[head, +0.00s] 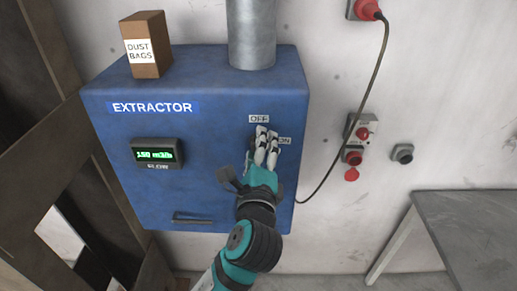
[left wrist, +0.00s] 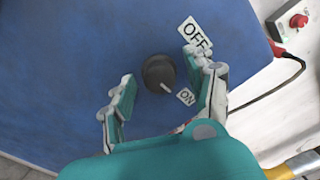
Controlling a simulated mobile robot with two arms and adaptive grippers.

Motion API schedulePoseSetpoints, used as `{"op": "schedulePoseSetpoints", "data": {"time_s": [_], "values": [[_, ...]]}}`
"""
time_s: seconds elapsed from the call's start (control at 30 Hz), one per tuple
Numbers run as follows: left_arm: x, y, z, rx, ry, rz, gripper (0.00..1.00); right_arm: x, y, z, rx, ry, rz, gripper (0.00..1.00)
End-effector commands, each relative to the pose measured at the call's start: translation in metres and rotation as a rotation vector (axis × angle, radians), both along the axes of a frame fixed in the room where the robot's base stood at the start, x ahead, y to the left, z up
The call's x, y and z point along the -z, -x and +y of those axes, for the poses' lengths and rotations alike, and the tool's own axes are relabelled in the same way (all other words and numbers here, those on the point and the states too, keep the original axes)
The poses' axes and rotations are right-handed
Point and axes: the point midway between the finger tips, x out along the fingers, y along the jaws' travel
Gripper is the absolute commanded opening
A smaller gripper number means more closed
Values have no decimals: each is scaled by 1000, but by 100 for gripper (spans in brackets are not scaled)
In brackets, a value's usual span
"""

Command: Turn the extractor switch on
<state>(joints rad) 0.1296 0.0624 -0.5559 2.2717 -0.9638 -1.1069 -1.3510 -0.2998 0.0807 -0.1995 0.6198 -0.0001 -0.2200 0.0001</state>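The extractor (head: 200,190) is a blue box on the wall with an "EXTRACTOR" label. Its switch is a round dark knob (left wrist: 157,72) in the left wrist view, with a light pointer mark aimed toward the "ON" label (left wrist: 186,96). The "OFF" label (left wrist: 195,36) is farther up and right. My left gripper (head: 265,132) is in front of the panel beside these labels. In the left wrist view its two fingers stand apart on either side of the knob, with visible gaps. In the head view the gripper hides the knob. My right gripper is not in view.
A dust bags box (head: 148,45) and a grey metal duct (head: 252,35) are on top of the extractor. A green-lit display (head: 156,154) is on its front. A cable (head: 372,85), red plug fittings (head: 354,157) and a grey table (head: 470,220) are to the right.

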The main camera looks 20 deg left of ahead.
Motion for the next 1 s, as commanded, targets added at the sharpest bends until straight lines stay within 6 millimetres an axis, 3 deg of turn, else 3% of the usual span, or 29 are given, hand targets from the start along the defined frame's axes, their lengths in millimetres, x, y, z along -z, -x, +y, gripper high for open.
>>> {"op": "schedulePoseSetpoints", "data": {"time_s": [0.27, 0.7, 1.0], "values": [[2, 6, -2, 1, 2, 4, 55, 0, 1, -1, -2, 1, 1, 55], [4, 67, -20, 1, 1, 4, 55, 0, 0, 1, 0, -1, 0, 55], [3, 72, -21, 0, 1, 1, 55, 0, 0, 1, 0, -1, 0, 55]]}}
